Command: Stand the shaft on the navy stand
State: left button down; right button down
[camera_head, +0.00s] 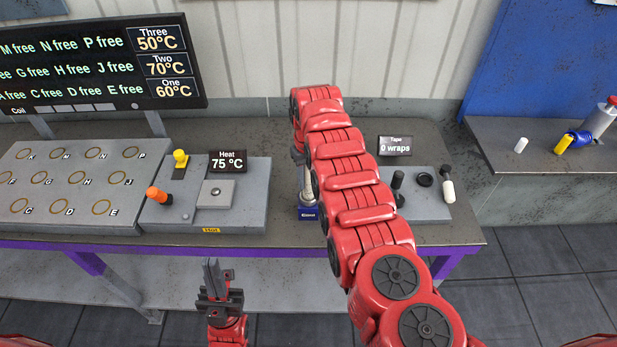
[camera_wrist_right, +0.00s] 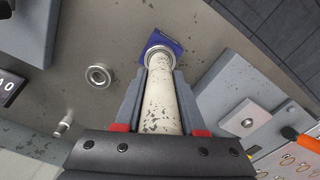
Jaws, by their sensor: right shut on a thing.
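The shaft (camera_wrist_right: 162,105) is a pale, speckled rod in the right wrist view, held between the fingers of my right gripper (camera_wrist_right: 160,75). Its far end meets a metal collar over the navy stand (camera_wrist_right: 173,43); I cannot tell whether it is fully seated. In the head view the navy stand (camera_head: 308,214) sits near the bench's front edge, with a metal part of it or the shaft (camera_head: 306,188) above it. My right arm hides most of the shaft and gripper there. My left gripper (camera_head: 213,272) points up, empty, in front of the bench; its finger gap is unclear.
A tape unit (camera_head: 425,205) stands right. A loose metal ring (camera_wrist_right: 98,76) lies on the bench near the stand. A side bench (camera_head: 545,160) is at far right.

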jog(key=shift+s+f, duration=0.25)
jog(key=shift+f, duration=0.15)
jog(key=shift+c, duration=2.1)
grip_release()
jog(key=shift+w+b, duration=0.1)
jog(key=shift+b, duration=0.2)
